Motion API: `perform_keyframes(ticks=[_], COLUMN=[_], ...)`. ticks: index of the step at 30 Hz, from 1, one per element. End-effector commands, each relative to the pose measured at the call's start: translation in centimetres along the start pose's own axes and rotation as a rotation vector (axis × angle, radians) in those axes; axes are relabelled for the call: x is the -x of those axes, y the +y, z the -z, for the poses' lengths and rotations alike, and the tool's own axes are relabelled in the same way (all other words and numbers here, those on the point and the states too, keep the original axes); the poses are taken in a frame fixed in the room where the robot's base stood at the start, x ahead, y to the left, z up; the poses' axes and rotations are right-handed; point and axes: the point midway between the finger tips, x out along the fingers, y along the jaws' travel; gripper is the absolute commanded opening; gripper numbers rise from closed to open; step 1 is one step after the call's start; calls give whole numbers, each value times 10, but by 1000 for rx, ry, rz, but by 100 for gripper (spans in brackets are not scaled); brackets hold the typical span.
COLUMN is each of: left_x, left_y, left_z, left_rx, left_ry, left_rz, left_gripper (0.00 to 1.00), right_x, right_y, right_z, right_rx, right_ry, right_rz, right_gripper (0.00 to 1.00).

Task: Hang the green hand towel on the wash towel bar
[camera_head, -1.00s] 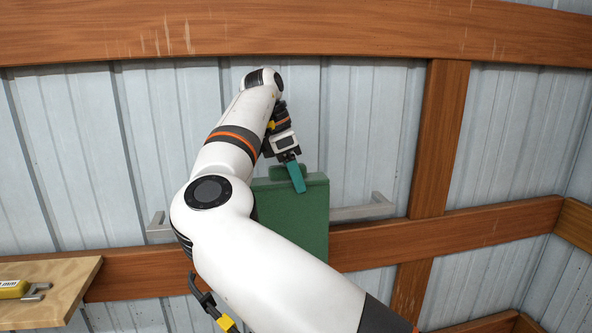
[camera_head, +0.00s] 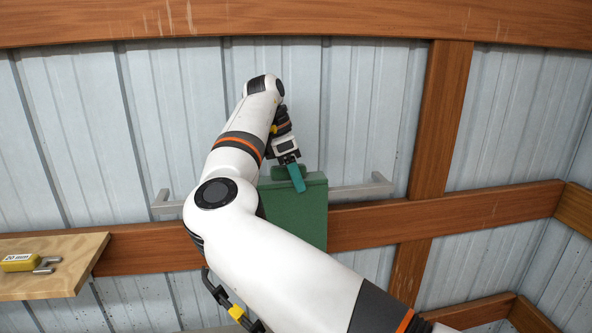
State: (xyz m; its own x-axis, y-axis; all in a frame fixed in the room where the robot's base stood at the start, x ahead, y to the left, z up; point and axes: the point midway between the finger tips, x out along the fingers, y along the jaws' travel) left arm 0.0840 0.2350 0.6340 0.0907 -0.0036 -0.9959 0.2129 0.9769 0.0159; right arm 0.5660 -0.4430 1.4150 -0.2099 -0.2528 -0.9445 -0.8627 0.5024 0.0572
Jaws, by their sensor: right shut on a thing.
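The green hand towel (camera_head: 300,215) is a folded slab that hangs at the grey wash towel bar (camera_head: 362,190), with a raised green part on its top. The bar runs level along the wall and shows on both sides of the towel. My right gripper (camera_head: 295,178) is at the top of the towel, shut on it, with a teal finger against the raised part. My right arm hides the towel's left side and part of the bar, so I cannot see fully how the towel sits on it. My left gripper is not in view.
A wooden shelf (camera_head: 60,280) at the lower left holds a yellow padlock-like thing (camera_head: 20,262) marked 20 mm. Brown wooden beams (camera_head: 470,212) cross the corrugated wall behind the bar. The wall right of the bar is clear.

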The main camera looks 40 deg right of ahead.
Motion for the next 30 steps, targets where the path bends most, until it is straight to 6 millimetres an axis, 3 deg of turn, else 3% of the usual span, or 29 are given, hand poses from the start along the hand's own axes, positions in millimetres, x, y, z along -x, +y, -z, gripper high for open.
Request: perform_keyframes(ticks=[13, 27, 28, 30], left_x=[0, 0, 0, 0], left_y=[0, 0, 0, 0], left_z=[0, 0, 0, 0], left_rx=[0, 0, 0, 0], left_ry=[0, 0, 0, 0], left_rz=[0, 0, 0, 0], left_gripper=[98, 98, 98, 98], right_x=[-17, -21, -21, -21], right_y=[-7, -8, -8, -8], right_z=[-8, -10, -11, -11], right_rx=[-2, -1, -1, -1], right_ry=[1, 0, 0, 0], right_rz=[0, -1, -1, -2], right_gripper=[23, 23, 51, 62])
